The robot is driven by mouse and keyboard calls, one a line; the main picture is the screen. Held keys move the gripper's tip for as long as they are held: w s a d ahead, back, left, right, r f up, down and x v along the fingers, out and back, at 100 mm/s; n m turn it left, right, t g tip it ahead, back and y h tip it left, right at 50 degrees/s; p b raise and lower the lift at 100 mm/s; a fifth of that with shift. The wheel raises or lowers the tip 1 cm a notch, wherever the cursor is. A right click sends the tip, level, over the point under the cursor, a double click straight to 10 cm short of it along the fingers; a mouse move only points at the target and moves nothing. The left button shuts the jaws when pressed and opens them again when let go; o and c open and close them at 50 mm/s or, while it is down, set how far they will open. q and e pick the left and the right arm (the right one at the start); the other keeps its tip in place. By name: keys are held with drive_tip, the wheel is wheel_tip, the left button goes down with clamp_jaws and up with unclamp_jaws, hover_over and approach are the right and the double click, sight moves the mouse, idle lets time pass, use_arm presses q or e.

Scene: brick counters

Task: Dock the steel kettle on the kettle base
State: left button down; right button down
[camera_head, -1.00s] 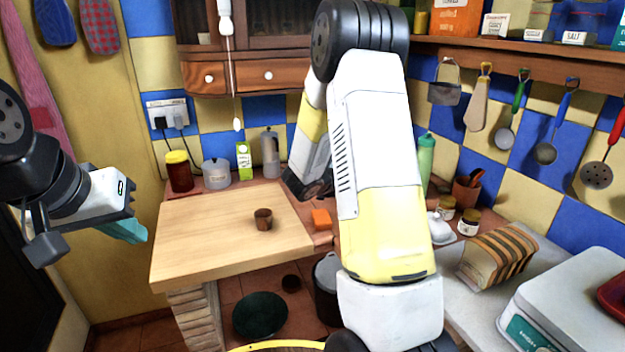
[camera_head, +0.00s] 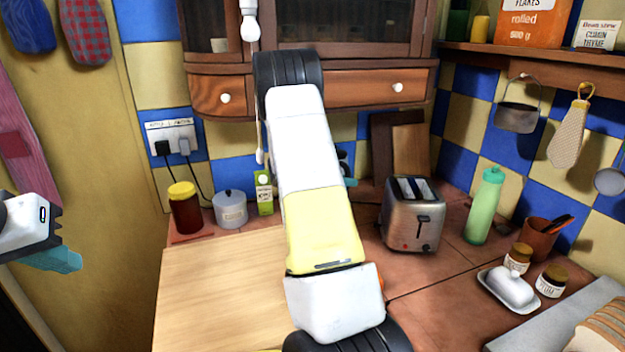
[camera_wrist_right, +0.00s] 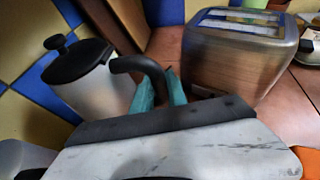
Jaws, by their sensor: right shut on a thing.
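The steel kettle (camera_wrist_right: 98,92), with a black lid and knob and a curved black handle, stands at the left in the right wrist view. My right gripper (camera_wrist_right: 160,88) is shut on the handle, its teal fingers on both sides of it. In the head view my right arm hides the kettle, and only a teal sliver of that gripper (camera_head: 350,182) shows beside the arm. My left gripper (camera_head: 52,260) is at the left edge, away from the counter; its finger gap is not clear. I cannot make out the kettle base in either view.
A steel toaster (camera_head: 412,215) stands close to the right gripper, with a green bottle (camera_head: 484,205) beyond it. A red-brown jar (camera_head: 185,208), a grey pot (camera_head: 230,208) and a green carton (camera_head: 264,192) line the back left. The wooden board (camera_head: 215,300) is clear where visible.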

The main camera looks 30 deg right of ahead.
drive_tip(key=shift+w+f, duration=0.1)
drive_tip(key=shift+f, duration=2.65)
drive_tip(key=shift+f, duration=0.6)
drive_tip(key=c, duration=1.6)
unclamp_jaws()
drive_tip(key=shift+f, duration=0.15)
drive_tip(key=shift+a, duration=0.1)
drive_tip(key=v, duration=1.1)
